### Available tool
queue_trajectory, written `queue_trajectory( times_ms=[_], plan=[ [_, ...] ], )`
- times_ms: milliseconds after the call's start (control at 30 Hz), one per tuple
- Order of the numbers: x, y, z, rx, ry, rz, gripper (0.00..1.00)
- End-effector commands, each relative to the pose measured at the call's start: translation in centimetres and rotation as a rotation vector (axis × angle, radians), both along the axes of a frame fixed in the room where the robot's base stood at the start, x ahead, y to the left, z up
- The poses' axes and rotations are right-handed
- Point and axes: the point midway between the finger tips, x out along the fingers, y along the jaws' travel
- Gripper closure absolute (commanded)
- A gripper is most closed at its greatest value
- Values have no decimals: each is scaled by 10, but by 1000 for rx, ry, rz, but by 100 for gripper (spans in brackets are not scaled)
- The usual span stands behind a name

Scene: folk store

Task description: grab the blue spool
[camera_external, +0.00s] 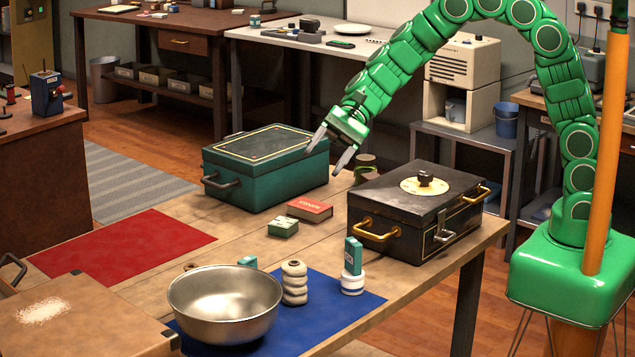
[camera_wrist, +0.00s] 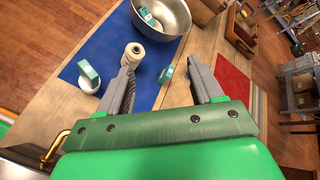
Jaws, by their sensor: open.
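No plainly blue spool shows. A white round piece with a blue band (camera_external: 352,285), possibly the spool, stands on the blue mat (camera_external: 330,326) with a small teal box (camera_external: 353,256) upright on top. In the wrist view this white piece (camera_wrist: 88,86) is at the left, partly covered by the teal box (camera_wrist: 88,69). A cream, ribbed spool (camera_external: 294,284) stands to its left in the external view; it also shows in the wrist view (camera_wrist: 133,54). My gripper (camera_external: 329,150) is open and empty, above the table between the two chests, apart from these things.
A black chest (camera_external: 385,215) and a teal chest (camera_external: 250,180) stand behind. A red box (camera_external: 310,209) and a green box (camera_external: 283,228) lie between. Bare table separates them from the mat.

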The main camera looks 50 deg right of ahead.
Motion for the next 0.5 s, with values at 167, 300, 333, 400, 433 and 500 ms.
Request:
queue_trajectory(
  times_ms=[167,300,333,400,433,500],
  plan=[
    [31,38,-19,53,91,-100,34],
    [52,65,-36,87,165,-182,34],
    [57,70,-41,93,181,-199,34],
    [67,83,-50,110,218,-239,34],
    [72,88,-54,117,233,-257,34],
    [82,100,-66,130,272,-299,34]
  ],
)
